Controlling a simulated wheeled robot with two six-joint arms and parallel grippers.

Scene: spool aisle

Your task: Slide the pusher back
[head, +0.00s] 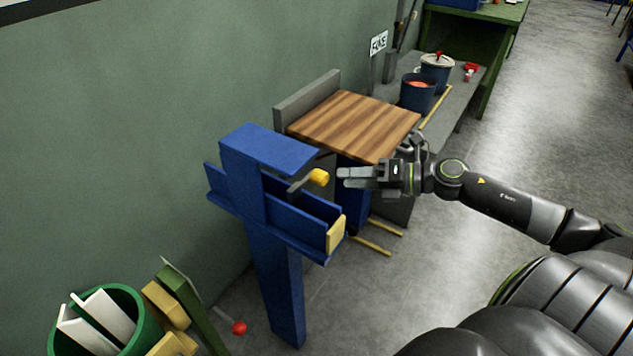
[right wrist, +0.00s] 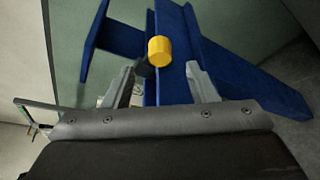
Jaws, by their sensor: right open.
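A blue stand (head: 277,275) by the green wall carries a blue trough (head: 285,215) with a blue plate above it. The pusher's yellow knob (head: 319,177) sits on a dark bar that reaches out of the trough. My right gripper (head: 342,178) is open and empty, just right of the knob and apart from it. In the right wrist view the knob (right wrist: 160,51) shows ahead of my two spread fingers, roughly between their lines. A pale yellow block (head: 336,234) is at the trough's near right end. My left gripper is not in view.
A wood-topped table (head: 355,122) stands close behind the stand and my right arm. A dark blue bucket (head: 418,92) is beyond it. A green bin (head: 140,325) with white boards is at lower left. Open grey floor (head: 540,120) lies to the right.

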